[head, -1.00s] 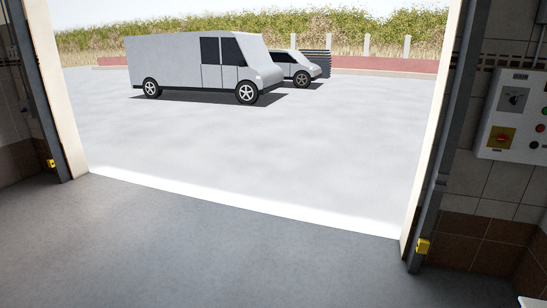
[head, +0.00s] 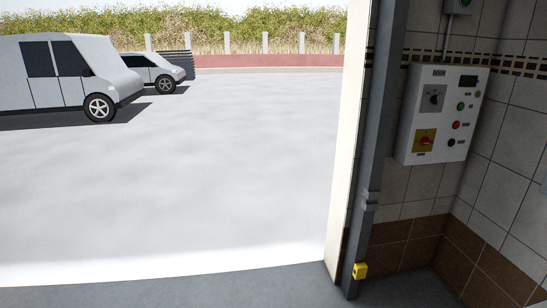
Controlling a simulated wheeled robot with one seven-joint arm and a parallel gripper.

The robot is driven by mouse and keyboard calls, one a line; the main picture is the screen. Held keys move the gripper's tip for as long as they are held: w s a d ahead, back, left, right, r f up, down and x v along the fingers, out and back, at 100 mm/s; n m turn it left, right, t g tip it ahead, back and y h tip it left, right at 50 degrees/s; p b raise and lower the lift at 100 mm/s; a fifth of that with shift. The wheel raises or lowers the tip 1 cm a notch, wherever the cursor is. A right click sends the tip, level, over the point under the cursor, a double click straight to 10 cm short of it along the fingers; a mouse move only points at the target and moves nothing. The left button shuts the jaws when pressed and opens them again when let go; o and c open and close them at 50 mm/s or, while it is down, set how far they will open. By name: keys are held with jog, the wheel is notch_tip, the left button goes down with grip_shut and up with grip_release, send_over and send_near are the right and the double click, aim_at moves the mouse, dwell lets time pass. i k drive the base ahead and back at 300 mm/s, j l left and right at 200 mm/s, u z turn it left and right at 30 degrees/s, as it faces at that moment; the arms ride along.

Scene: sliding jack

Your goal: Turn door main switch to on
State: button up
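A white control box labelled "DOOR" (head: 412,155) hangs on the tiled wall right of the open doorway. At its lower left is a red rotary switch on a yellow plate (head: 424,142), which looks like the main switch; its exact setting is too small to read. Above it is a black selector knob on a grey plate (head: 433,98). To their right are a small dark display (head: 468,81) and a column of green, red and black buttons. My gripper is not in view.
A dark vertical door rail (head: 378,130) with a yellow sensor (head: 360,271) stands left of the box. Another grey box (head: 458,6) is above. The doorway is open onto pale ground with a van (head: 60,75) and a car (head: 150,72). Grey floor lies in front.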

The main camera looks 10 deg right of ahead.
aim_at(425, 141)
jog(key=i+l, duration=0.25)
jog(key=i, duration=0.25)
jog(key=i+l, duration=0.3)
jog(key=i, duration=0.15)
jog(key=i+l+u, duration=0.1)
jog(key=i+l, duration=0.15)
jog(key=i, duration=0.25)
jog(key=i+l, duration=0.1)
jog(key=l, duration=0.4)
jog(key=i+l+u, duration=0.1)
jog(key=l, duration=0.45)
jog(key=i+l, duration=0.15)
jog(key=l, duration=0.35)
jog(key=i+l+u, duration=0.15)
jog(key=l, duration=0.4)
jog(key=k, duration=0.05)
